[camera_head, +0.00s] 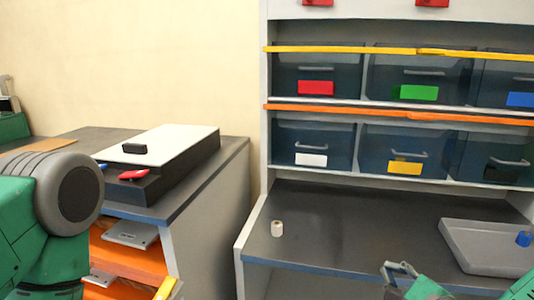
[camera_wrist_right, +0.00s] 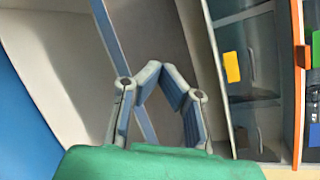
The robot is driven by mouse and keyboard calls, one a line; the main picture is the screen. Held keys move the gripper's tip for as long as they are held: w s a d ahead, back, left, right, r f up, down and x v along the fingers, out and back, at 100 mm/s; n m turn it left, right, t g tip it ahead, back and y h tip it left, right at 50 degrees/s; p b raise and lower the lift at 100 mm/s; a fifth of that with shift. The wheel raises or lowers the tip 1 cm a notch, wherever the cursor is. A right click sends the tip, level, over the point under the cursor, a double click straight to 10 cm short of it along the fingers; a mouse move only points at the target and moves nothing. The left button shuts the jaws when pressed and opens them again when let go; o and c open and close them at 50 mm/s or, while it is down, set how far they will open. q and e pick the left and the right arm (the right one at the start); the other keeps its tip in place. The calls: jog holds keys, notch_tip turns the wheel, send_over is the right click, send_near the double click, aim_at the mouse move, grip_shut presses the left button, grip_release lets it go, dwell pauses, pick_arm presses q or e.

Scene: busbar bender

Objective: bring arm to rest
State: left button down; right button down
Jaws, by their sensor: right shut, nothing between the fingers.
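My right gripper (camera_head: 400,268) is low in the head view, in front of the lower work surface of the shelf unit. In the right wrist view, my right gripper (camera_wrist_right: 165,78) has its two grey fingers angled inward with their tips together. It is shut and holds nothing. A green arm of mine with a round dark grey joint fills the lower left of the head view. At the far left edge, a grey part that looks like my left gripper (camera_head: 8,98) stands above a green link. It is cut off by the frame, and its finger state cannot be made out.
A shelf unit holds dark bins (camera_head: 313,145) with coloured labels. Its work surface (camera_head: 330,235) carries a small white cylinder (camera_head: 277,228) and a grey tray (camera_head: 475,240) with a blue item (camera_head: 524,239). A white-topped machine (camera_head: 165,142) stands on the left bench (camera_head: 215,175).

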jog(key=s+a+f+n+g+y+p, duration=0.1)
jog(key=s+a+f+n+g+p, duration=0.15)
jog(key=s+f+n+g, duration=0.75)
jog(key=s+d+f+n+g+h, duration=0.1)
jog(key=s+d+f+n+g, duration=0.1)
jog(key=s+f+n, duration=0.3)
jog(key=s+d+f+n+g+h+p, duration=0.1)
jog(key=s+d+f+n, duration=0.3)
jog(key=s+n, duration=0.5)
jog(key=s+f+g+h, duration=0.1)
jog(key=s, duration=0.3)
jog(key=shift+d+f+n+p, duration=0.15)
jog(key=shift+f+n+p, duration=0.15)
jog(key=shift+f, duration=0.1)
